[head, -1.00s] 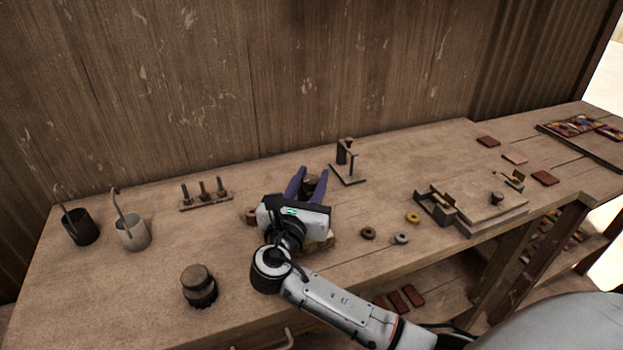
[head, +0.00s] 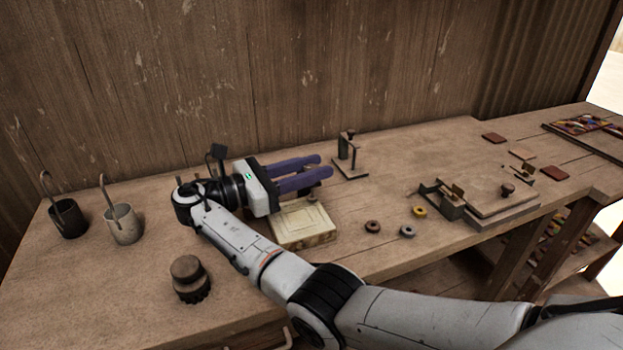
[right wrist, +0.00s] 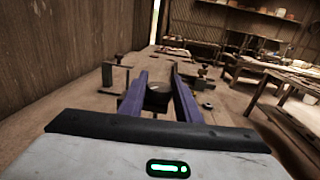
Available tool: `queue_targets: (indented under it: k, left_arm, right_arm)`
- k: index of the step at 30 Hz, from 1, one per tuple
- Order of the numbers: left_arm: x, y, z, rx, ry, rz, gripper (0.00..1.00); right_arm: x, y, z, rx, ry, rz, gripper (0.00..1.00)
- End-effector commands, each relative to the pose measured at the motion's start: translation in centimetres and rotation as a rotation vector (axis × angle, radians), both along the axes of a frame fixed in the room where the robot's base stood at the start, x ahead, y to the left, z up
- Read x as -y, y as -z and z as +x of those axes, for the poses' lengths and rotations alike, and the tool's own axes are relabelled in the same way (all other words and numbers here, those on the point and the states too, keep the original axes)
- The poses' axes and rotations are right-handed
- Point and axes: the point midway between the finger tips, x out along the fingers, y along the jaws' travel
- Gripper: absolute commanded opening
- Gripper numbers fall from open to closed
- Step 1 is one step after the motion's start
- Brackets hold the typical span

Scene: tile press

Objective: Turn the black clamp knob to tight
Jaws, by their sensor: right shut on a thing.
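My right gripper (head: 326,166) reaches over the cream press block (head: 303,233) from the left, its two purple fingers lying nearly level and pointing right. In the right wrist view, the fingers (right wrist: 158,72) stand on either side of a dark round knob (right wrist: 158,96), and the gripper is shut on it. In the head view the fingers mostly hide this knob, so its marking or how far it is turned cannot be seen. My left gripper is not in view.
A small metal stand (head: 350,165) is just beyond the fingertips. Loose rings (head: 373,227) lie to the right of the block, before a flat wooden press board (head: 500,205). A dark ribbed knob-like piece (head: 190,279) and two cups (head: 123,224) stand at left.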

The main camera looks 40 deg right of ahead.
Motion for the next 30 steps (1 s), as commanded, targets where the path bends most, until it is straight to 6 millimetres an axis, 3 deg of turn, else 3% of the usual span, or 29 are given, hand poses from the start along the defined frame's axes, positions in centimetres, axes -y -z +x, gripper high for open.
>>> queue_targets:
  k: [4, 24, 25, 28, 30]
  left_arm:
    - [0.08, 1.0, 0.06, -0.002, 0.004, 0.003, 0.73]
    - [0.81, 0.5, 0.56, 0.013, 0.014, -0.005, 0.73]
    - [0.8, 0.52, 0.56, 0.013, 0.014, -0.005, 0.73]
    - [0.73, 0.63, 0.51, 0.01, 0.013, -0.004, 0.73]
    - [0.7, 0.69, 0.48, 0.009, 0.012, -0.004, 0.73]
  right_arm:
    - [0.11, 0.18, 0.04, 0.001, 0.048, 0.0, 0.08]
    - [0.2, -0.01, -0.03, -0.001, 0.091, -0.001, 0.08]
    - [0.21, -0.01, -0.04, -0.001, 0.092, -0.001, 0.34]
    - [0.2, 0.0, -0.03, -0.001, 0.091, -0.001, 0.49]
    - [0.17, 0.01, -0.02, -0.001, 0.091, 0.0, 0.49]
